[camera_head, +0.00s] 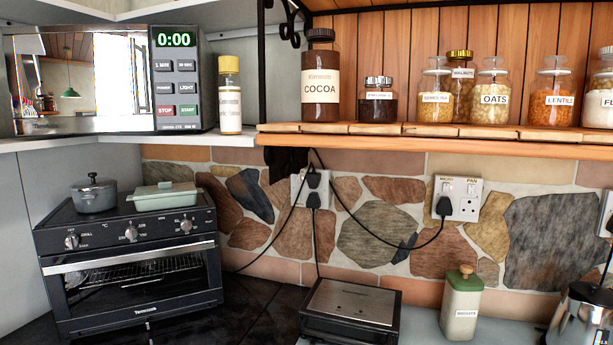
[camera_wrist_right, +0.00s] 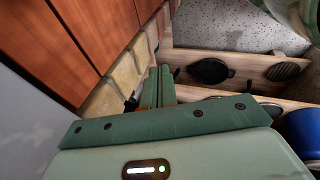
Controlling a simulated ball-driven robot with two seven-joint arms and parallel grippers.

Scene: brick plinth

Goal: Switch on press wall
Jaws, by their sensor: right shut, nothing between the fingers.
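A white double wall socket (camera_head: 313,187) with black plugs is on the stone wall, left of centre in the head view; its switches are too small to read. A second white double socket (camera_head: 457,199) is farther right, with one black plug in its left side and small labels above, one reading PAN. A black press with a steel lid (camera_head: 350,308) sits on the counter below the left socket, and a cable hangs down towards it. My right gripper (camera_wrist_right: 158,72) shows in the right wrist view, its green fingers together and empty. Neither gripper shows in the head view.
A black oven (camera_head: 130,260) with a pot and a green dish on top stands left. A wooden shelf (camera_head: 420,140) with jars overhangs the sockets. A green canister (camera_head: 461,305) and a kettle (camera_head: 578,318) stand right. The wrist view has a dark pan (camera_wrist_right: 210,71) and wooden cabinet fronts.

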